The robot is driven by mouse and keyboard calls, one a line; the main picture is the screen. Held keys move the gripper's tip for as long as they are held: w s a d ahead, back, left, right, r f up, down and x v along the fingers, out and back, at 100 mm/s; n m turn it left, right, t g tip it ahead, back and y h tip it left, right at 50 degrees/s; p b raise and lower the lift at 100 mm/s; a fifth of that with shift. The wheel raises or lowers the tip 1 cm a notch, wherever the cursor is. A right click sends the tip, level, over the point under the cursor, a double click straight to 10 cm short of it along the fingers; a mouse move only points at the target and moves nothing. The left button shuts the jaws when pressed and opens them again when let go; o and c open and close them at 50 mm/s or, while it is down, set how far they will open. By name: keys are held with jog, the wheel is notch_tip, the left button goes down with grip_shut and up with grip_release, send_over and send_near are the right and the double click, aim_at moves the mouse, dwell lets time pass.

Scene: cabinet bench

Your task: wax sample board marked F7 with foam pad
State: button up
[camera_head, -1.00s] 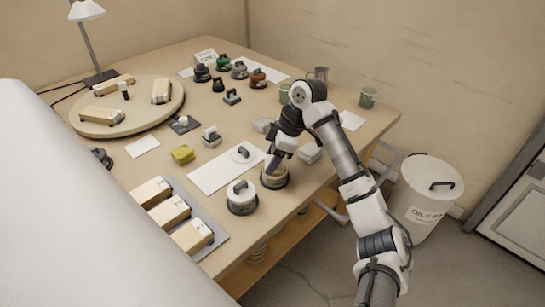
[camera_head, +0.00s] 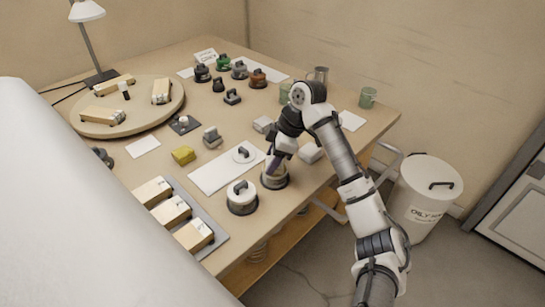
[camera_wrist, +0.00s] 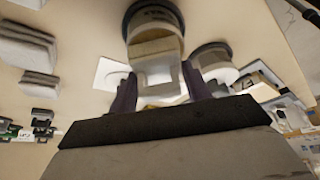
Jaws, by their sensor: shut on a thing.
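My gripper (camera_head: 274,164) points down at an open round tin (camera_head: 275,180) near the front right of the bench. In the wrist view my gripper's dark purple fingers (camera_wrist: 160,92) are shut on a pale pad with a light handle (camera_wrist: 158,62). The pad's far end is at the tin's mouth (camera_wrist: 153,17); I cannot tell how deep it sits. Three wooden sample boards (camera_head: 171,210) lie on a grey tray (camera_head: 218,242) at front left. Three more (camera_head: 104,115) lie on a round wooden turntable (camera_head: 143,130). Their marks are too small to read, so I cannot pick out F7.
A tin with a white lid (camera_head: 241,195) stands left of the open tin. A loose lid (camera_head: 243,153) lies on a white sheet (camera_head: 212,179). Coloured handled items (camera_head: 239,69) stand at the back.

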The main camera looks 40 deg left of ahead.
dwell(0.5)
notch_tip(320, 180, up, 7)
jog(key=p, duration=0.6)
jog(key=shift+p, duration=0.35)
jog(key=shift+s+f, duration=0.1)
dwell(0.5)
